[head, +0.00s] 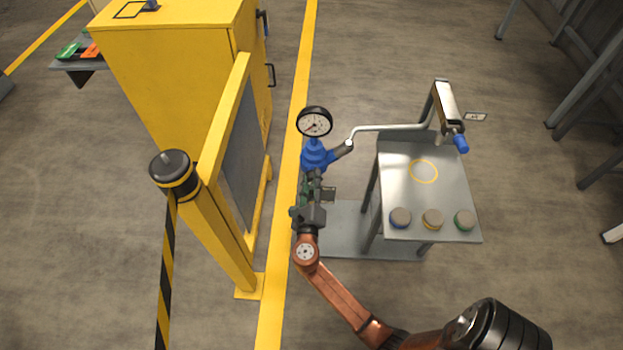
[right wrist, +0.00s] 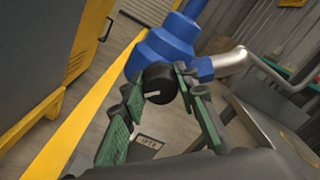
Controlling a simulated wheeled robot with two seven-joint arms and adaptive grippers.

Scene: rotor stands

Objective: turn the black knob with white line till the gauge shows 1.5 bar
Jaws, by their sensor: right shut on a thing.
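The gauge (head: 314,122) has a white face and black rim and sits on top of a blue valve body (head: 316,156). Its needle is too small to read in bar. The black knob (right wrist: 158,80) with its white line shows in the right wrist view, below the blue body (right wrist: 160,50); the line lies nearly level. My right gripper (head: 314,180) reaches the valve from the front in the head view. In the right wrist view its green fingers (right wrist: 160,88) are shut on the knob, one on each side. My left gripper is out of view.
A yellow cabinet (head: 170,75) and a yellow guard post (head: 225,235) stand left. A steel table (head: 448,200) with several coloured-rimmed round pieces stands right. A pale bent pipe (head: 390,128) runs above its back edge. Floor is open beyond the gauge.

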